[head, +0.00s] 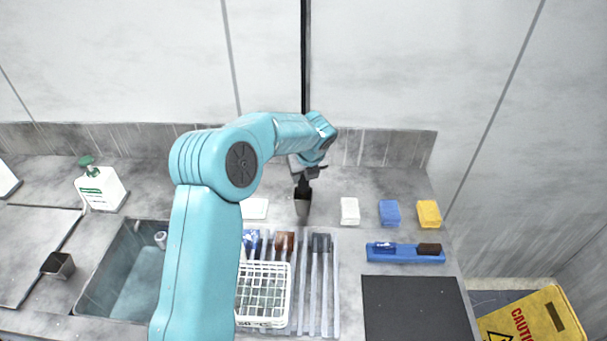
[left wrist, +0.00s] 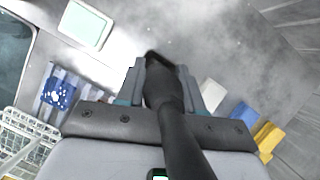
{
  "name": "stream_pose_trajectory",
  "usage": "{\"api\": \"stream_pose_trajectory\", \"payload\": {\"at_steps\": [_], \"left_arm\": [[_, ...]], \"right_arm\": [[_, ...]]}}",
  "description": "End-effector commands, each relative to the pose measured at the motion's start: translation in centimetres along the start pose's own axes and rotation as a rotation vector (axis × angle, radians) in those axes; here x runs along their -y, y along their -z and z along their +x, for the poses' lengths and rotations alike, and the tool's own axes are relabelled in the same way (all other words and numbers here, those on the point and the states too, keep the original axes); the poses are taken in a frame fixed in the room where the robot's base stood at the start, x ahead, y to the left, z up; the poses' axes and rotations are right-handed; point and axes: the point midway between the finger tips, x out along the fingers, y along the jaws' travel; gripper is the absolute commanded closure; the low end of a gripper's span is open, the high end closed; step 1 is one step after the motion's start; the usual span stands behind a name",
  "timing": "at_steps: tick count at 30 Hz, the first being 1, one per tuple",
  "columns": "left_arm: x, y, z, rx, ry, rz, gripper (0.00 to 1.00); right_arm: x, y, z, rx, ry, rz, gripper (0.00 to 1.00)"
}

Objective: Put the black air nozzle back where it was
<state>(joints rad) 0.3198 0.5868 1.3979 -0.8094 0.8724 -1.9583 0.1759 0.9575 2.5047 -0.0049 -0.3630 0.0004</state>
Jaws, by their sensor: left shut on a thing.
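My left gripper (head: 306,172) is shut on the black air nozzle (head: 303,193), above the back part of the counter. The nozzle points down from the fingers, and its lower end looks wider and dark grey. In the left wrist view the black nozzle (left wrist: 165,88) sits between the two grey fingers of the gripper (left wrist: 163,85). Its black body runs down the picture across my wrist. A black vertical line (head: 305,55) on the wall drops behind my arm; I cannot tell whether it joins the nozzle. My right gripper is not in view.
White (head: 349,211), blue (head: 389,213) and yellow (head: 429,213) blocks stand right of the nozzle. A blue holder (head: 380,258) and black mat (head: 418,310) lie nearer. A white basket (head: 287,308), grey brush tray (head: 334,290) and sink (head: 122,295) are in front and left.

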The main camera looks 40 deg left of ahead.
Motion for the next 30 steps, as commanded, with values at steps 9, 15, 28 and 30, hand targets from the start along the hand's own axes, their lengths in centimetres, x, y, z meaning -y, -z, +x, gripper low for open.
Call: {"api": "stream_pose_trajectory", "payload": {"at_steps": [9,15,28,30], "left_arm": [[0.0,0.1,0.3,0.001,0.000,0.000,0.94],[0.0,0.2,0.5,0.000,0.000,0.000,0.39],[0.1,-0.1,-2.2,0.002,0.002,0.000,0.39],[0.1,-0.2,-3.9,0.002,0.003,0.001,0.39]], "right_arm": [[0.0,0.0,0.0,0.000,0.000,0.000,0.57],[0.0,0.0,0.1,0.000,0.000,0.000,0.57],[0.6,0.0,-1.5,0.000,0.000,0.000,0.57],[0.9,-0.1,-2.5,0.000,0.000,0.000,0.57]]}}
